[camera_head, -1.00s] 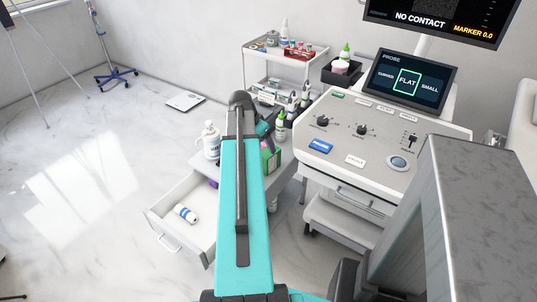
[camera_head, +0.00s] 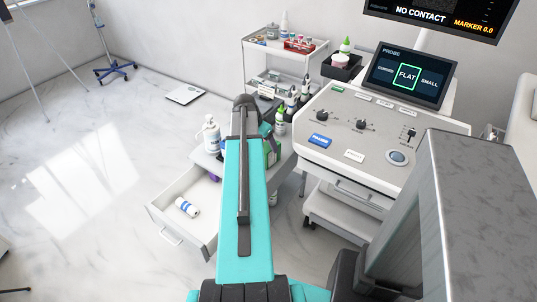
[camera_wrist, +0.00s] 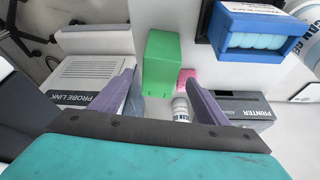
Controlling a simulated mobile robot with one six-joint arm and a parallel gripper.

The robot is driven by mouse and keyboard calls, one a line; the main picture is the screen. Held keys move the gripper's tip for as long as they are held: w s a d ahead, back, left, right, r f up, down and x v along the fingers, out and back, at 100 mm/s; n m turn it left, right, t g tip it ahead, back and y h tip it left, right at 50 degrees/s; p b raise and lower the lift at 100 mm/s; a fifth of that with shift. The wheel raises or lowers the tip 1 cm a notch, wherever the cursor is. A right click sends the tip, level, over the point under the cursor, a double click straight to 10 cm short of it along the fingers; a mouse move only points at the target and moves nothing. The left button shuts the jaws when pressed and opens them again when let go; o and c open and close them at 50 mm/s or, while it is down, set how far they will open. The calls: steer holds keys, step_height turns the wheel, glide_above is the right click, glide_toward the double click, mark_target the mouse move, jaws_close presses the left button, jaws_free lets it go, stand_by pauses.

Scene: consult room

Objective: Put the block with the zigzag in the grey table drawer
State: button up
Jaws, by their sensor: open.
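No zigzag marking can be read in any view. In the wrist view a plain green block (camera_wrist: 160,62) stands on the light table top, just beyond and between the fingers of my gripper (camera_wrist: 160,80). The gripper is open, with nothing held between its two purple-grey fingers. A pink piece (camera_wrist: 186,78) lies just right of the green block, partly hidden. In the head view the drawer (camera_head: 163,229) of the grey table (camera_head: 205,160) is pulled open. A white bottle with a blue band (camera_head: 187,206) lies in it. My arm hides much of the table top.
In the wrist view a probe link box (camera_wrist: 92,78) is left, a printer (camera_wrist: 247,108) right, and a blue box (camera_wrist: 250,30) upper right. A small white bottle (camera_wrist: 180,108) sits between the fingers' bases. In the head view a pump bottle (camera_head: 211,135) stands on the table, beside the ultrasound console (camera_head: 375,130).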

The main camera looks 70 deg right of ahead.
mark_target(267, 146)
steer(key=shift+x, duration=2.4)
steer(key=shift+p+x, duration=0.65)
steer(key=shift+x, duration=1.9)
steer(key=shift+a, duration=0.1)
steer(key=c, duration=1.7)
steer(key=shift+r, duration=0.2)
steer(key=shift+c, duration=0.2)
